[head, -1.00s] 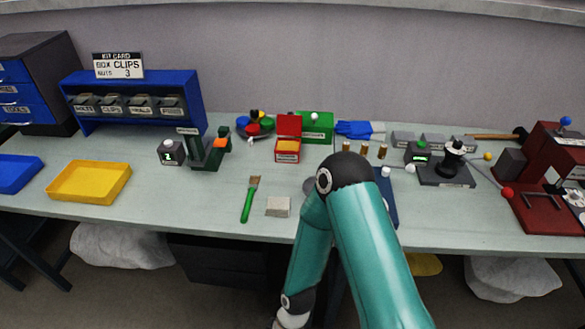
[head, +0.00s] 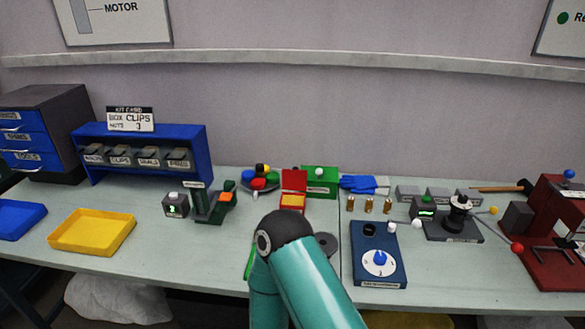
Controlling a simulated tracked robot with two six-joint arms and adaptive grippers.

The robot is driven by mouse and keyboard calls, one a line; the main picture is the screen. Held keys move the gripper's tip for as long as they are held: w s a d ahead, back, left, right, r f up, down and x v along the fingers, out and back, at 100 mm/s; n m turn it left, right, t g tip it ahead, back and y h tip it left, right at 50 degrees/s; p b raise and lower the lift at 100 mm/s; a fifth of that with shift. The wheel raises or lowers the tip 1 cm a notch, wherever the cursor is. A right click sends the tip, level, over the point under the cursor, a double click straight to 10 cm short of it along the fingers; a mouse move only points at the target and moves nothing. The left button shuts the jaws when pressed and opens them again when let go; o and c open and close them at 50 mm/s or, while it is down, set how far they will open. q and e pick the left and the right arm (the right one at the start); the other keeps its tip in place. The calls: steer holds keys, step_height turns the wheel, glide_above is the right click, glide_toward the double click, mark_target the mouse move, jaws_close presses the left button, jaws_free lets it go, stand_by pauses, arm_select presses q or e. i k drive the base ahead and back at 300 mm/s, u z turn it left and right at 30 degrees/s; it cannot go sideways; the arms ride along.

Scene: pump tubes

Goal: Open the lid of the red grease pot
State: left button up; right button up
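The red grease pot (head: 292,208) is a small red box at the back middle of the bench, in the head view. Its red lid (head: 293,180) stands raised at the back edge, and a yellow-orange filling (head: 292,200) shows inside. My teal arm, with a dark elbow joint, rises in front of the pot, and the elbow is close below the pot in the picture. Neither gripper is in view, and nothing is seen touching the pot or lid.
A green box (head: 319,184) stands right behind the pot. Coloured parts (head: 262,178) lie to its left, and blue gloves (head: 359,184) to the right. A blue dial panel (head: 379,268) lies front right. A yellow tray (head: 68,247) is left. My arm covers part of the front bench.

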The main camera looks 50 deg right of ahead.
mark_target(294, 179)
steer(key=z, duration=0.1)
steer(key=k, duration=1.4)
steer(key=z, duration=0.45)
steer(key=i, duration=1)
steer(key=u, duration=0.05)
